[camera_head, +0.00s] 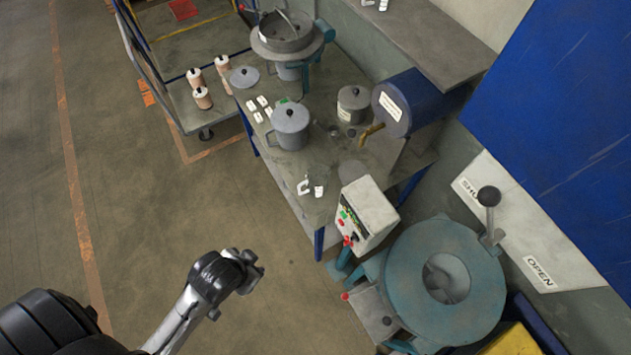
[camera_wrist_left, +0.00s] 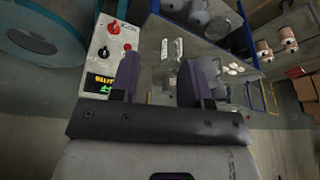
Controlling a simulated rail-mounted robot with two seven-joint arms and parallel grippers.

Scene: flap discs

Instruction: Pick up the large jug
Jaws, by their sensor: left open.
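The large jug (camera_head: 289,127) is grey, lidded with a dark knob, and has a handle on its left side. It stands upright on the workbench (camera_head: 318,150) in the head view. A smaller grey lidded pot (camera_head: 353,105) stands behind it to the right. My left gripper (camera_head: 254,270) is over the floor in front of the bench, well apart from the jug. In the left wrist view its two purple fingers (camera_wrist_left: 158,82) are spread with nothing held between them. Grey vessels show near that view's top edge, partly cut off. My right gripper is not in view.
A control box (camera_head: 362,215) stands at the bench's near end, beside a teal round machine (camera_head: 445,275). A blue drum (camera_head: 408,103) with a brass tap sits right of the jug. White clips (camera_head: 311,187) and small white pieces lie around it. Open floor lies left.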

